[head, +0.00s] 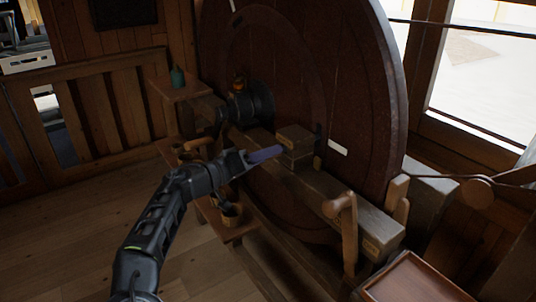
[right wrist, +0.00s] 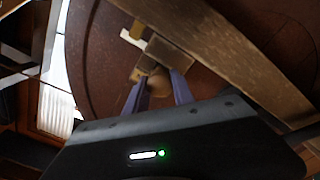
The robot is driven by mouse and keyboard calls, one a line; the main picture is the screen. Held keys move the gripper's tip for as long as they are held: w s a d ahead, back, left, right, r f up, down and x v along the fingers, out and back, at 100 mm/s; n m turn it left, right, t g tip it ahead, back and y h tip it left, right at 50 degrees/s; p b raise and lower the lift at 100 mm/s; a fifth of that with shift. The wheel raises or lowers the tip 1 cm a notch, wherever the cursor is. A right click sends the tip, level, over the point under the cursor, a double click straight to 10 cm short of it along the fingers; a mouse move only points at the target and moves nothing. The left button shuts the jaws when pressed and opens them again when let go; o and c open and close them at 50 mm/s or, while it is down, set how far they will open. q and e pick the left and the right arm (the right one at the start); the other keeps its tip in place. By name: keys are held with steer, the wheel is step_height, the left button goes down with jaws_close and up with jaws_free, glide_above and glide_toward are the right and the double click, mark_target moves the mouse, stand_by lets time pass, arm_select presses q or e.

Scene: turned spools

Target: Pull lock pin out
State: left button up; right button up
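My right gripper (head: 266,154) reaches in from the lower left in the head view, its purple fingers pointing at a wooden block (head: 294,136) on the beam beside the big wheel. In the right wrist view the two fingers (right wrist: 160,88) stand apart. A rounded tan wooden piece (right wrist: 158,84), perhaps the lock pin, shows between them. No clear contact with either finger shows. My left gripper is not in view.
A large dark red-brown wheel (head: 350,90) stands right behind the beam (head: 330,190). A wooden crank handle (head: 345,220) rises at the beam's near end. A low shelf with a cup (head: 231,214) lies under my arm. A wooden tray (head: 410,280) is at lower right.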

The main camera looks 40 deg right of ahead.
jaws_close()
stand_by(0.9)
